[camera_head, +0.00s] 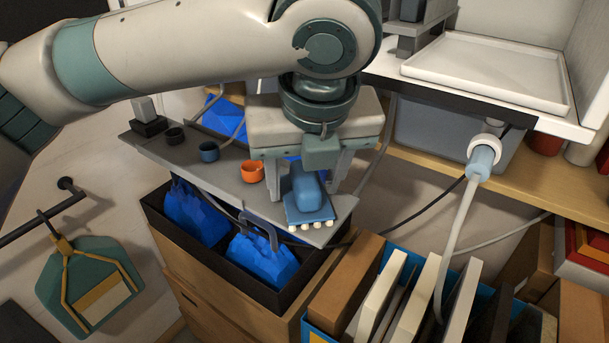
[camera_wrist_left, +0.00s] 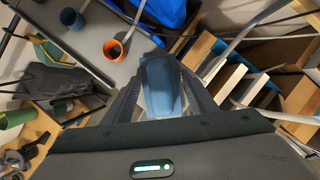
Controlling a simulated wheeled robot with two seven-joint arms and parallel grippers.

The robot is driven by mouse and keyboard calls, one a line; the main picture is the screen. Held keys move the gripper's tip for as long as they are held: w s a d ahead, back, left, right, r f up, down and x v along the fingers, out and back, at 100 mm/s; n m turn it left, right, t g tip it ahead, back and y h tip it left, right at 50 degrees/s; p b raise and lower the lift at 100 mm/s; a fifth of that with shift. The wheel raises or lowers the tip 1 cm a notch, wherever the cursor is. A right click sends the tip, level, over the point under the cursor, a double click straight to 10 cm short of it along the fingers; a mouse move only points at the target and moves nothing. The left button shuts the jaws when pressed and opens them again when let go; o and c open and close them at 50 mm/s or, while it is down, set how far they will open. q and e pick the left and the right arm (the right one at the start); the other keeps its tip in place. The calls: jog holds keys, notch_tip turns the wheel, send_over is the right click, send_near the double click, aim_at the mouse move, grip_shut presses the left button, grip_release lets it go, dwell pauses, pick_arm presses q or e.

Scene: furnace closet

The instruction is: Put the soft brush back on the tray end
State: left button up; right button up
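The soft brush (camera_head: 306,193) has a blue handle and a wider blue base with a row of pale bristle tufts. It lies on the right end of the grey tray (camera_head: 228,184). My left gripper (camera_head: 316,190) points down over it, with one finger on each side of the handle. The fingers stand wider than the handle, with a gap showing on the right in the head view, so it looks open. In the left wrist view the brush handle (camera_wrist_left: 160,86) sits between the fingertips. The gripper hides part of the tray behind. My right gripper is not in view.
An orange cup (camera_head: 251,171), a blue cup (camera_head: 209,151) and a dark cup (camera_head: 175,136) stand on the tray. Below is a black bin (camera_head: 213,258) with blue items. A crate of upright boards (camera_head: 392,300) stands at front right. A hose (camera_head: 457,215) hangs at right.

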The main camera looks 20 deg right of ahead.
pick_arm(q)
jog(key=shift+o, duration=0.9)
jog(key=shift+r, duration=0.1)
jog(key=shift+s+r, duration=0.15)
jog(key=shift+r, duration=0.3)
jog(key=b+v, duration=0.2)
jog(key=v, duration=0.9)
jog(key=shift+b, duration=0.35)
jog(key=shift+s+d, duration=0.1)
